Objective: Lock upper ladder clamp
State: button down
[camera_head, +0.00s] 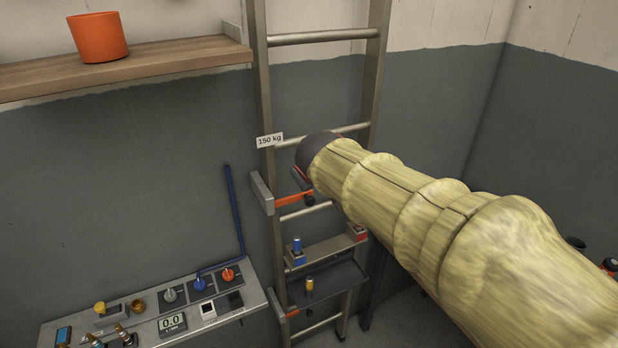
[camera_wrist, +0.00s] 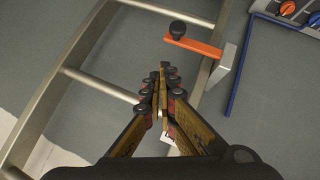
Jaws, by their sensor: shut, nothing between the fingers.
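The upper ladder clamp (camera_head: 262,193) is a grey bracket on the ladder's left rail, with an orange lever (camera_head: 292,199) ending in a black knob (camera_head: 309,200). The lever lies roughly level across the rail. In the wrist view the orange lever (camera_wrist: 200,47), its black knob (camera_wrist: 177,29) and the grey bracket (camera_wrist: 222,67) show beyond my fingertips. My gripper (camera_wrist: 166,72) is shut and empty, apart from the lever and knob in that picture. In the head view my arm hides most of the gripper.
The metal ladder (camera_head: 264,90) stands against the grey wall. A lower orange lever (camera_head: 292,314) is on the same rail. A small shelf (camera_head: 325,250) with blue and red items crosses the ladder. A control panel (camera_head: 255,300) is at lower left, a wooden shelf (camera_head: 150,70) at upper left.

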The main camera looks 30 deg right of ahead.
jog(key=shift+d+v, duration=0.1)
jog(key=shift+v, duration=0.85)
jog(key=shift+d+v, duration=0.15)
jog(key=shift+v, duration=0.85)
jog(key=shift+s, duration=0.1)
jog(key=s+a+f+g+y+b, duration=0.1)
jog(key=s+a+f, duration=0.2)
jog(key=s+f, duration=0.2)
jog(key=s+a+f+m+g+y+b, duration=0.1)
jog(key=s+a+f, duration=0.3)
jog(key=s, duration=0.6)
jog(key=s+a+f+m+g+y+b, duration=0.1)
jog(key=s+a+f+y+b, duration=0.1)
jog(key=s+f, duration=0.5)
jog(key=shift+s+a+f+g+b, duration=0.2)
jog(key=shift+s+a+g+b, duration=0.15)
jog(key=shift+s+a, duration=0.5)
